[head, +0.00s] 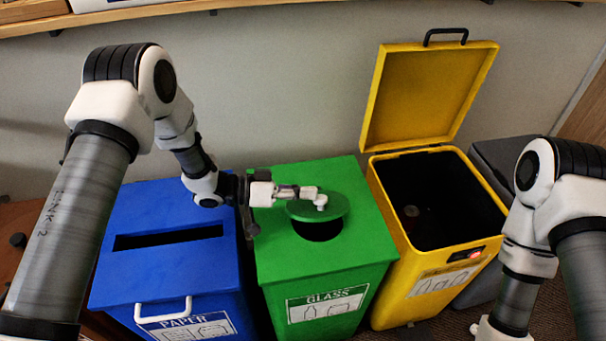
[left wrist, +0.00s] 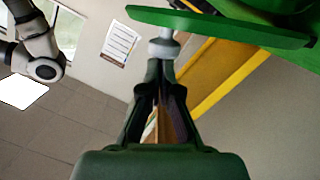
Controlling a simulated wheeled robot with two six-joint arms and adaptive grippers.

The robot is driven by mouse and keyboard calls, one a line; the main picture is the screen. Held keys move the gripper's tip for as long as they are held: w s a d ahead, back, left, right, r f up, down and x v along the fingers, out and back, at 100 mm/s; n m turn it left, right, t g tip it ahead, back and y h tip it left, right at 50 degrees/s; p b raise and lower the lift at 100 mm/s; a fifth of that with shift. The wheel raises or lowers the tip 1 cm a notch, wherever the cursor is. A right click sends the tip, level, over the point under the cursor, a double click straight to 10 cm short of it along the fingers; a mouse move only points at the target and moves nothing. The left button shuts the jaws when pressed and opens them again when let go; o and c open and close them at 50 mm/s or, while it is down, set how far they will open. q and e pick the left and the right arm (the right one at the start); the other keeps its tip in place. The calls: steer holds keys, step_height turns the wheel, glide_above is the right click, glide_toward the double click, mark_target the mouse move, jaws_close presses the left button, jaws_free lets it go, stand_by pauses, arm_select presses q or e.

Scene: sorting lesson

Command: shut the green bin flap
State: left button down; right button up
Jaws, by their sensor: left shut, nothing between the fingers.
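The green bin (head: 280,259), labelled GLASS, stands between the blue and yellow bins. Its round green flap (head: 335,207) is raised at the back of a round dark hole, whose front part shows uncovered. My left gripper (head: 318,197) is at the flap, with its fingers shut and empty. In the left wrist view the flap (left wrist: 225,27) crosses the top, and a pale knob (left wrist: 163,48) on it sits just at the tips of my left gripper (left wrist: 160,68). Whether they touch I cannot tell. My right gripper is out of view; only my right arm shows.
The blue bin (head: 180,269), labelled PAPER, has a slot and a white handle. The yellow bin (head: 383,200) stands open with its lid (head: 427,95) upright. A grey bin (head: 490,160) is behind my right arm. A shelf edge runs along the top.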

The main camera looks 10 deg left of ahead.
arm_select(q)
steer(key=shift+s+d+f, duration=0.2)
steer(key=shift+s+f, duration=0.25)
steer(key=shift+f, duration=0.05)
steer(key=shift+s+d+f, duration=0.15)
steer(key=shift+s+f, duration=0.25)
steer(key=shift+f, duration=0.05)
